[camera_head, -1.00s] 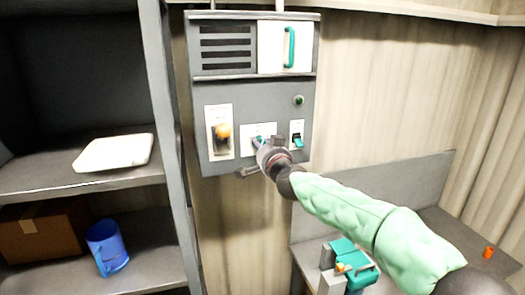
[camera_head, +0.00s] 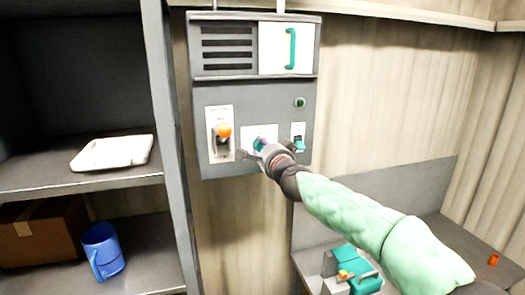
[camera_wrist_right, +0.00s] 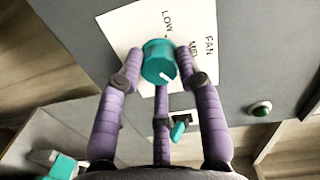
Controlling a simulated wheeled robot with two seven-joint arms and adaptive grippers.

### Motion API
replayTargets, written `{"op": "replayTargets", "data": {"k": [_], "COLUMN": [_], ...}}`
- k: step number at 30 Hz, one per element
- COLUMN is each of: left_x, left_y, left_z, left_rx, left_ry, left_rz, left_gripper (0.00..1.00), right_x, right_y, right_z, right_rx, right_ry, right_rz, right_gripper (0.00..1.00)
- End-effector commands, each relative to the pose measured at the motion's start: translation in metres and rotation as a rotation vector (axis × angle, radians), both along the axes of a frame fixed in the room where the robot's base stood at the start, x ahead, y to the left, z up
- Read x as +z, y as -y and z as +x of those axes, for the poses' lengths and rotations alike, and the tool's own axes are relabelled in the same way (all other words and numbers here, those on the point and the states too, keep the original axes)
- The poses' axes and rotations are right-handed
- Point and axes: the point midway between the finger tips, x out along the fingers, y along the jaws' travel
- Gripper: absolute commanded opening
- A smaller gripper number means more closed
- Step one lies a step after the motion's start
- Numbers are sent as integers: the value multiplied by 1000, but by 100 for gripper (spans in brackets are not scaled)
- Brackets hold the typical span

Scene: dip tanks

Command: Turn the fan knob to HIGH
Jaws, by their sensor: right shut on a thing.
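The teal fan knob (camera_head: 258,144) sits on a white label plate on the grey wall panel. In the right wrist view the knob (camera_wrist_right: 158,58) has a white pointer mark on its rim, facing the lower right of the picture. The plate (camera_wrist_right: 122,24) reads FAN and LOW, with another word partly hidden by a finger; I see no HIGH. My right gripper (camera_head: 264,150), with purple fingers, is shut around the knob; its fingers (camera_wrist_right: 160,78) are on the knob's sides. My left gripper is not in view.
Left of the knob is an orange-tipped lever (camera_head: 223,131); close on the right is a teal switch (camera_head: 299,143), with a green button (camera_head: 300,102) above. A shelf unit (camera_head: 168,120) stands at left with a white tray (camera_head: 112,153) and blue mug (camera_head: 103,250).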

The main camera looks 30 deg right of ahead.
Motion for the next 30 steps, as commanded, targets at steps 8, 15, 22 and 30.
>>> {"op": "replayTargets", "data": {"k": [8, 15, 22, 30], "left_x": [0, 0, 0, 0], "left_y": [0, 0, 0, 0], "left_z": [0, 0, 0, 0], "left_rx": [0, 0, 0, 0], "left_ry": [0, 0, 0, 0], "left_rz": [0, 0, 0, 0], "left_gripper": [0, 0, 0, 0], "right_x": [10, 10, 6, 4], "right_y": [6, 6, 4, 0], "right_z": [-3, -3, -2, -13], "right_rx": [-14, -14, -8, -5], "right_ry": [20, 20, 12, 9], "right_rz": [7, 6, 7, 7], "right_gripper": [3, 56, 60, 60]}}
